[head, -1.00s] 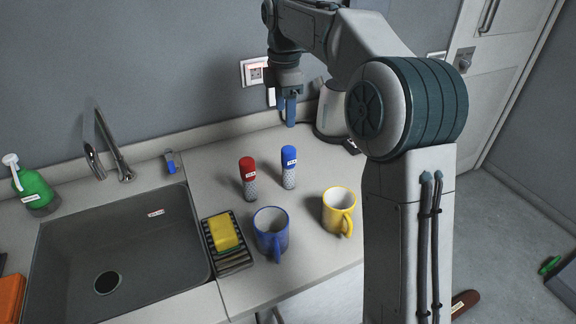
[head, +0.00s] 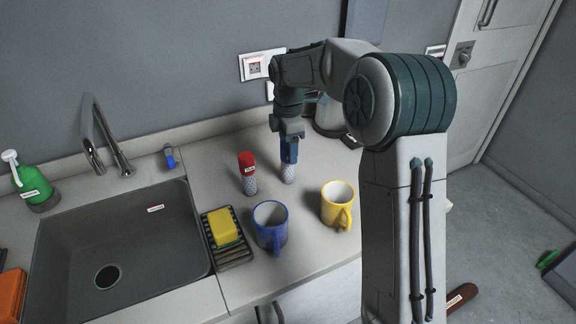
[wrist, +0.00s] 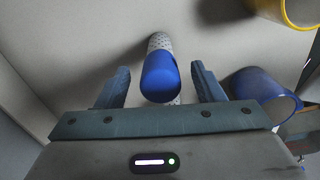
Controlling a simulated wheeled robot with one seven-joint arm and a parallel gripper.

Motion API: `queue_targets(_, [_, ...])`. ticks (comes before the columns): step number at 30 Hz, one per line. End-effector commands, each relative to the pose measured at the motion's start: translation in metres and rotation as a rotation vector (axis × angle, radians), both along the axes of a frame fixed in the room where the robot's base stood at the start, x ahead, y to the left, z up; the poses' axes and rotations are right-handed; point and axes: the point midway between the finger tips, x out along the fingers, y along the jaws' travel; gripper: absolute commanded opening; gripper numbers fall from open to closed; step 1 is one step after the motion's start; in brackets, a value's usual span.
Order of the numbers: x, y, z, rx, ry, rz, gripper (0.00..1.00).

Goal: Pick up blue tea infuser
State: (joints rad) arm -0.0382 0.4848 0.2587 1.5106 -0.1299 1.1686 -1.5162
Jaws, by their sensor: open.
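The blue tea infuser (head: 288,172) stands upright on the counter, with a blue top and a pale mesh lower part. In the head view my gripper (head: 289,152) is directly over it, pointing down and hiding most of its blue top. In the wrist view the infuser's blue top (wrist: 160,78) lies between the two fingers of my gripper (wrist: 160,88). The gripper is open, with a visible gap on each side of the infuser.
A red infuser (head: 247,172) stands just left. A blue mug (head: 270,226) and a yellow mug (head: 338,206) stand in front. A rack with a yellow sponge (head: 223,227) sits beside the sink (head: 120,245). A kettle (head: 328,118) stands behind.

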Motion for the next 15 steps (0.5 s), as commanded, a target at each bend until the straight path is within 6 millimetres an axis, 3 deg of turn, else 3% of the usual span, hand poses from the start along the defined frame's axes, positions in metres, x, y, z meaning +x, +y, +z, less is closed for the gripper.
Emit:
queue_targets(8, [0.0001, 0.0004, -0.0042, 0.0, -0.001, 0.0, 0.61])
queue_targets(15, [0.0, 0.0004, -0.004, 0.0, -0.001, 0.0, 0.0])
